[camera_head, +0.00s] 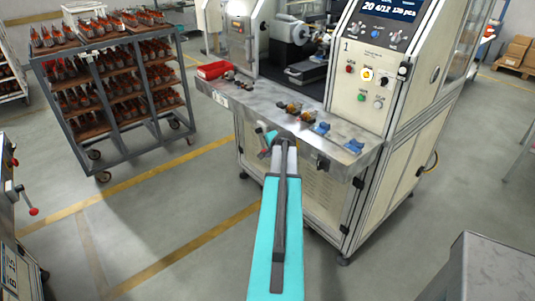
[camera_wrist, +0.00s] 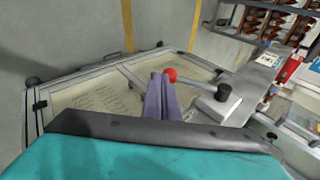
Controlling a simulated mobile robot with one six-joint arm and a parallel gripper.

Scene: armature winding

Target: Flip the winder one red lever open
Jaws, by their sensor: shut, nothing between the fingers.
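Winder one (camera_head: 345,95) is the cream machine marked "1", with a metal shelf along its front. In the wrist view, the lever's red ball (camera_wrist: 170,75) shows just beyond my fingertips. A metal rod runs from near it to a dark round end (camera_wrist: 224,90) at a grey block (camera_wrist: 222,107). My gripper (camera_wrist: 163,80) is shut and empty, its tips at or very near the ball; I cannot tell whether they touch. In the head view, the red ball is hidden behind my teal arm and wrist.
The metal shelf (camera_head: 232,95) carries a red bin (camera_head: 212,70), small orange-brown parts and blue blocks (camera_head: 354,146). A cart (camera_head: 112,92) loaded with parts stands at the left. Another machine's red-knobbed lever (camera_head: 33,211) is at the left edge. Open floor lies between.

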